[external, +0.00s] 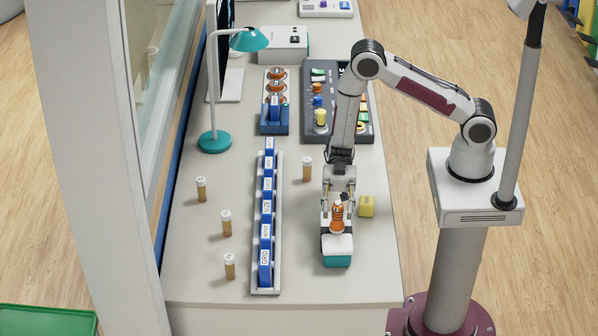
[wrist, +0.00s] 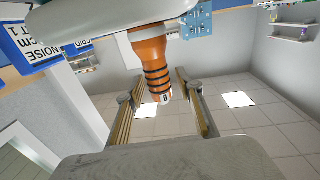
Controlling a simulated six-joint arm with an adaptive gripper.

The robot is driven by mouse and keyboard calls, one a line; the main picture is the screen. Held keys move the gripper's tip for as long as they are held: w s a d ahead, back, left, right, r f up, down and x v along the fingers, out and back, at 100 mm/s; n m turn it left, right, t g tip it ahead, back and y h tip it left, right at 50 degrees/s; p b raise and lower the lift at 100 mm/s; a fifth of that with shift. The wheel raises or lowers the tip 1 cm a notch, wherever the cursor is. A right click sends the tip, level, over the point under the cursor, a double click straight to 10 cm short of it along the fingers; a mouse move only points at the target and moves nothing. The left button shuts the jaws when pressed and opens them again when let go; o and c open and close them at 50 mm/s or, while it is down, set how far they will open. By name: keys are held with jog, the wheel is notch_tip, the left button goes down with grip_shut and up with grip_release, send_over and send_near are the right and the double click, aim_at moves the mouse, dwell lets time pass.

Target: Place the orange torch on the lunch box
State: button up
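The orange torch (external: 337,216) stands upright on the white lid of the teal lunch box (external: 337,260), near the front right of the table. Dark rings on the torch (wrist: 151,60) show in the wrist view, with its pale end towards my gripper. The lunch box's pale lid (wrist: 95,22) fills part of the top of that view. My gripper (external: 338,202) points down over the torch. Its two fingers (wrist: 158,88) are apart on either side of the torch's end, with visible gaps. The exact contact under the torch is hard to see.
A yellow block (external: 367,206) sits just right of my gripper. A long rack of blue labelled blocks (external: 266,215) runs along the left. Several brown vials (external: 227,223) stand around it. A teal lamp (external: 214,141) and a control panel (external: 361,128) are farther back.

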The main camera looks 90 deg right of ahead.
jog(key=s+d, duration=0.1)
jog(key=d, duration=1.1)
jog(key=shift+w, duration=0.15)
dwell(0.7)
